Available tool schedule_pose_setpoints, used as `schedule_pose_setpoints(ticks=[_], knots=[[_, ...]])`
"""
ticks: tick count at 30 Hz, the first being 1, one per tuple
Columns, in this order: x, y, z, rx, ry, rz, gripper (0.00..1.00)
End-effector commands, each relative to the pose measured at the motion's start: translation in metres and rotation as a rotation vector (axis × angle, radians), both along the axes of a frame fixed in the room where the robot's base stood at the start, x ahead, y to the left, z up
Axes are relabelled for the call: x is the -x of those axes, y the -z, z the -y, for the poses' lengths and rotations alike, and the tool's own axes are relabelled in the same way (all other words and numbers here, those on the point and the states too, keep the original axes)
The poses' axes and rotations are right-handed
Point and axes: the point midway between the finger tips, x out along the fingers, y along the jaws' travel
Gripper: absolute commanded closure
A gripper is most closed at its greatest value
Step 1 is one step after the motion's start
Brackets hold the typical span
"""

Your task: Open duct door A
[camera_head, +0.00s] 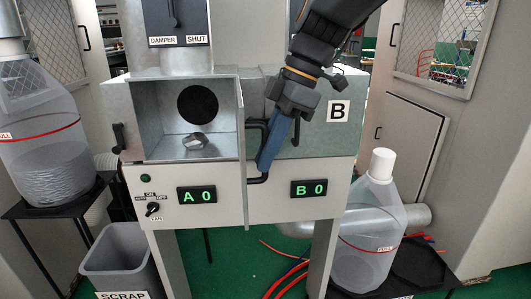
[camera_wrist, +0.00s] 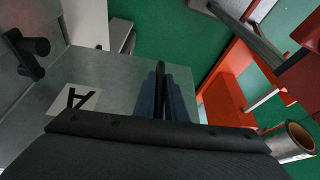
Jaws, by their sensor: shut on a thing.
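Duct door A (camera_head: 243,150) stands swung out from the cabinet and shows nearly edge-on in the head view. In the wrist view its grey outer face (camera_wrist: 115,75) carries a label A (camera_wrist: 74,98). Its black bar handle (camera_head: 258,181) is on the right side of the door in the head view. My gripper (camera_head: 263,169) has its blue fingers shut on this handle. In the wrist view the fingers (camera_wrist: 163,95) sit on both sides of the black bar. The compartment behind the door is uncovered, with a round dark opening (camera_head: 198,104) and crumpled foil (camera_head: 194,141).
Panel B (camera_head: 318,135) is behind my gripper on the right. Below are the A 0 display (camera_head: 197,195) and B 0 display (camera_head: 309,188). A scrap bin (camera_head: 122,265) stands at lower left. Clear jugs stand left (camera_head: 40,140) and right (camera_head: 368,235). Red hoses lie on the green floor.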

Motion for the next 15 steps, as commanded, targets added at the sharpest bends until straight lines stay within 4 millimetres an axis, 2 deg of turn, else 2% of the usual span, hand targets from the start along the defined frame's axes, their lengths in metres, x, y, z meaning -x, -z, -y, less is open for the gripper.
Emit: schedule_pose_setpoints(ticks=[1,4,15], knots=[[-0.0006,-0.0005,-0.0001,0.0,0.002,0.001,0.87],[-0.0007,-0.0005,-0.0002,0.0,0.001,0.002,0.71],[-0.0011,-0.0044,0.0011,0.0,0.0,0.003,0.71]])
